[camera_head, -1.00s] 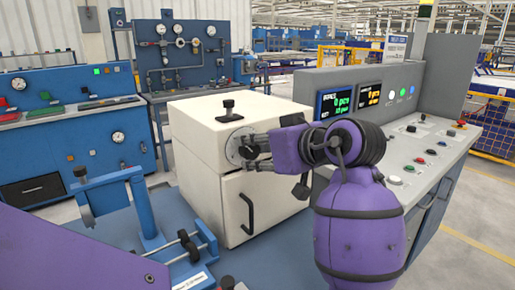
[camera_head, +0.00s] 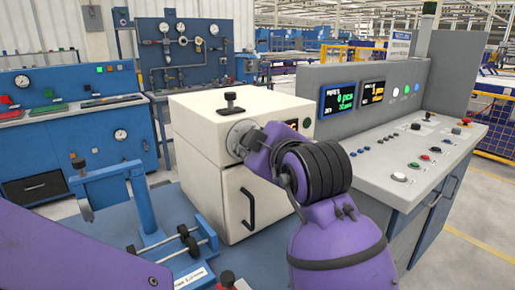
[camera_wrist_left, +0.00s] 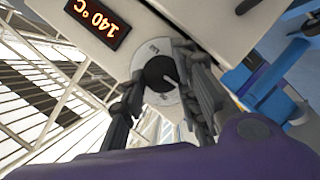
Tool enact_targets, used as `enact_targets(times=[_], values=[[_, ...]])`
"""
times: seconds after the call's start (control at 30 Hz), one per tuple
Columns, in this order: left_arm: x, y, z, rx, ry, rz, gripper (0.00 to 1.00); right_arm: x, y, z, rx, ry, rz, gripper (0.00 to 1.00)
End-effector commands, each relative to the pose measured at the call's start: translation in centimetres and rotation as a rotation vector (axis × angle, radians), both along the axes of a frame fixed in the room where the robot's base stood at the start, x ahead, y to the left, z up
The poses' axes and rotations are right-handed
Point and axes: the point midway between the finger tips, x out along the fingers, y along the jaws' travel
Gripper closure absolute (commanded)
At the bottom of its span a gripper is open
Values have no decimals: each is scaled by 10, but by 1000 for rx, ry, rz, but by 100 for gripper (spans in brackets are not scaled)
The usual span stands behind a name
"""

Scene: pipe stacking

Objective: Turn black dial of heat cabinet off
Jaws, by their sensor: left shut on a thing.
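The heat cabinet (camera_head: 228,180) is a cream box with a black door handle and a black knob on its lid. Its black dial (camera_wrist_left: 160,73) sits on a round pale plate in the left wrist view, with a light pointer line on it. My left gripper (camera_wrist_left: 160,90) is shut on the dial, with one dark finger on each side of it. The cabinet's display (camera_wrist_left: 98,22) reads 140 °C. My right gripper is not in view.
A grey control console (camera_head: 410,150) with screens and buttons stands close on the right. A blue bench (camera_head: 110,225) with a clamp fixture (camera_head: 165,245) is at the front left. Blue panels with gauges (camera_head: 185,50) stand behind.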

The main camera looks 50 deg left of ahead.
Motion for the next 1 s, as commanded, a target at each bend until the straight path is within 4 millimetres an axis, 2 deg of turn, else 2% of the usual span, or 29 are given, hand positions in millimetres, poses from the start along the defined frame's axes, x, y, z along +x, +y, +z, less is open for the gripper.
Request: enact_targets(times=[0.2,0.5,1.0], values=[[2,-1,1,-8,-190,-9,97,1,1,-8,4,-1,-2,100],[0,-1,3,-21,-369,-9,97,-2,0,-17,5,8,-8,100],[0,-2,6,-26,-453,-11,97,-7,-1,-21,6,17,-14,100]])
